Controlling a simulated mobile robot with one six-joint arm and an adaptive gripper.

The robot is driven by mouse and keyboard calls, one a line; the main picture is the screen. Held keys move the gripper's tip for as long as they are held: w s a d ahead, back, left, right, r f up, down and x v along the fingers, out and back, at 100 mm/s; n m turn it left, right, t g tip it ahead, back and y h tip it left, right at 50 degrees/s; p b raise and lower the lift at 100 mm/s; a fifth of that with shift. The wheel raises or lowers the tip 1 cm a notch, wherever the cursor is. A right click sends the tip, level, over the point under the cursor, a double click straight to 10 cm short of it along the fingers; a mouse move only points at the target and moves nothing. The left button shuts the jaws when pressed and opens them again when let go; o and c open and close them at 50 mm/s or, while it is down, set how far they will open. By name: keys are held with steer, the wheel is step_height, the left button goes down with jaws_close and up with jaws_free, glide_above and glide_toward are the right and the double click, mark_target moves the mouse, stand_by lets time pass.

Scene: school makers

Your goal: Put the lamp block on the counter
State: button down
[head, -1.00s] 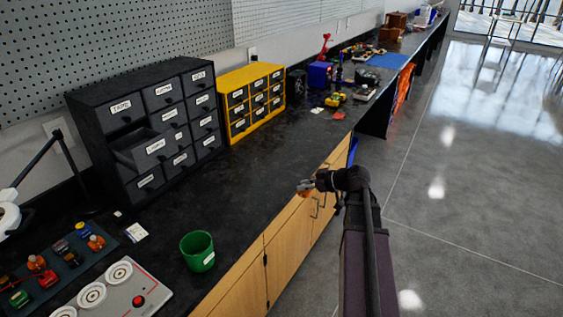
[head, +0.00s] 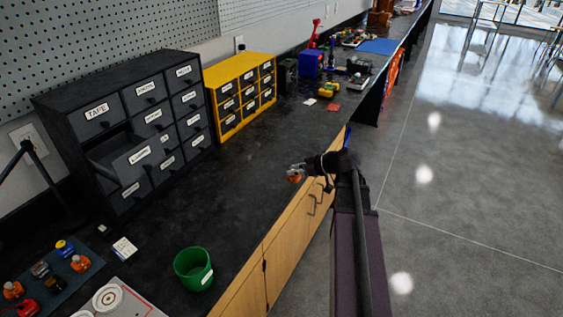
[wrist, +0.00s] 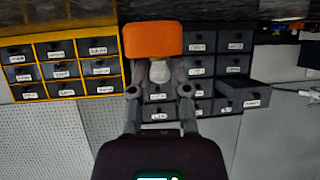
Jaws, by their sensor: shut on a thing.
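My gripper (head: 297,169) is over the front edge of the dark counter (head: 240,190) in the head view. It is shut on the lamp block, an orange block (wrist: 153,40) with a pale bulb-like part (wrist: 160,71) between the fingers in the wrist view. In the head view the block (head: 295,178) shows small and orange at the fingertips. It looks held above the counter; the exact height is hard to tell.
A dark drawer cabinet (head: 97,115) with one drawer (head: 140,156) pulled out and a yellow drawer cabinet (head: 226,115) stand at the wall. A green cup (head: 193,269) stands near the front edge. The counter between cup and yellow cabinet is clear.

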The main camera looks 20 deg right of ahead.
steer(key=shift+w+a, duration=0.1)
steer(key=shift+a, duration=0.05)
steer(key=shift+w, duration=0.45)
steer(key=w+d, duration=0.1)
steer(key=w, duration=0.4)
steer(key=w+d+f+b, duration=0.1)
steer(key=w, duration=0.3)
steer(key=w+d, duration=0.2)
steer(key=w, duration=0.3)
steer(key=shift+w+d+f, duration=0.1)
steer(key=shift+w+f, duration=0.2)
steer(key=shift+f+b, duration=0.1)
steer(key=shift+b, duration=0.3)
steer(key=shift+f+b, duration=1.65)
steer(key=shift+f, duration=0.1)
steer(key=c, duration=0.6)
jaws_free()
